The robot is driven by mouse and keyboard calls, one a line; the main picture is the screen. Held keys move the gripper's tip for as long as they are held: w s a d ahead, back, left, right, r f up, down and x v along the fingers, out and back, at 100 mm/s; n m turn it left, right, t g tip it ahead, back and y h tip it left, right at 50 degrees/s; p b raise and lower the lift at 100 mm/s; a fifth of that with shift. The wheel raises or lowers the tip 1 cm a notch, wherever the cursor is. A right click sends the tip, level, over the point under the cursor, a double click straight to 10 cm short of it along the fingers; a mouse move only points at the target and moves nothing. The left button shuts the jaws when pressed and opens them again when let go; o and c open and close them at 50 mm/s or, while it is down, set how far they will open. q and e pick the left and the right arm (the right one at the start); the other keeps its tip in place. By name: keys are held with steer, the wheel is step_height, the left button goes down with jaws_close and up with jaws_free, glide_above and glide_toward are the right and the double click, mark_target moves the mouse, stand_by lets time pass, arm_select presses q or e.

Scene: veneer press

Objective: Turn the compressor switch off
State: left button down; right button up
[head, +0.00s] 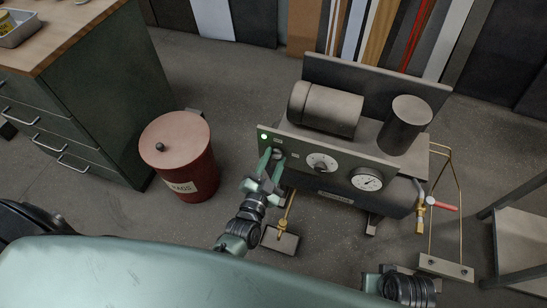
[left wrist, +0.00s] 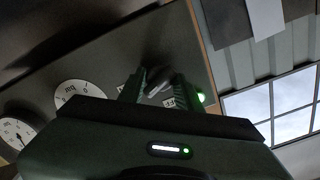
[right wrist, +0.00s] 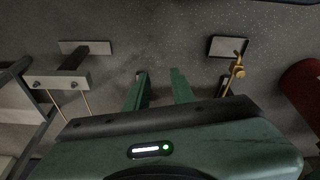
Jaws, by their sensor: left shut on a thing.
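The compressor (head: 345,135) stands on the floor with a grey front panel (head: 338,157). Its switch (left wrist: 157,82) is a dark grey handle at the panel's left end, next to a small label and below a lit green lamp (head: 264,137). The lamp also glows in the left wrist view (left wrist: 201,97). My left gripper (head: 270,160) is at the panel, its fingers on either side of the switch and shut on it. In the head view the fingers partly hide the switch. My right gripper (right wrist: 160,88) is open and empty, above the floor.
The panel also carries a dial (head: 322,162) and a gauge (head: 368,180). A red rags bin (head: 178,150) stands left of the compressor. A red-handled valve (head: 440,206) and brass pipe are at its right. A green drawer cabinet (head: 95,110) is at the left.

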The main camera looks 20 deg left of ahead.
arm_select(q)
steer(key=n, duration=0.7)
steer(key=n+p, duration=0.1)
steer(key=n, duration=0.6)
steer(key=shift+s+f, duration=0.15)
steer(key=shift+f, duration=0.05)
arm_select(e)
steer(key=f, duration=0.3)
steer(key=s+f, duration=0.1)
steer(key=f, duration=0.1)
steer(key=shift+f, duration=0.1)
arm_select(q)
steer(key=shift+d, duration=0.1)
arm_select(e)
steer(key=shift+w+r, duration=0.2)
arm_select(q)
steer(key=c, duration=1.1)
jaws_free()
steer(key=shift+o, duration=0.7)
steer(key=shift+r, duration=0.1)
arm_select(e)
steer(key=shift+s+f, duration=0.15)
